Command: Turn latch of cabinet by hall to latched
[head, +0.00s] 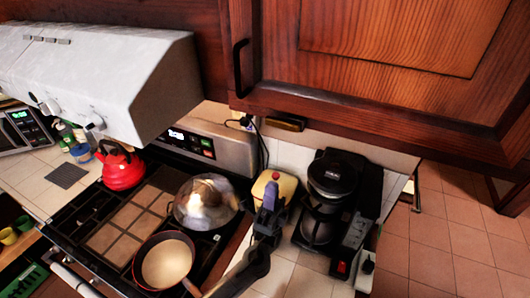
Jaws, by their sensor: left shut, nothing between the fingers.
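A dark wood wall cabinet (390,45) fills the upper right, its door closed, with a black bar handle (238,68) at the door's left edge. A small dark and brass-coloured fitting (287,123) sits under the cabinet's lower edge; I cannot tell whether it is the latch or how it is turned. My left gripper (270,196) is shut and empty, pointing up below that fitting and apart from it, between the stove and the coffee maker. My right gripper is not in view.
A black coffee maker (330,200) stands just right of my left gripper. A yellow-topped container (275,184) is close behind it. A glass-lidded pot (206,202), a pan (166,262) and a red kettle (121,166) are on the stove. A range hood (100,70) overhangs at left.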

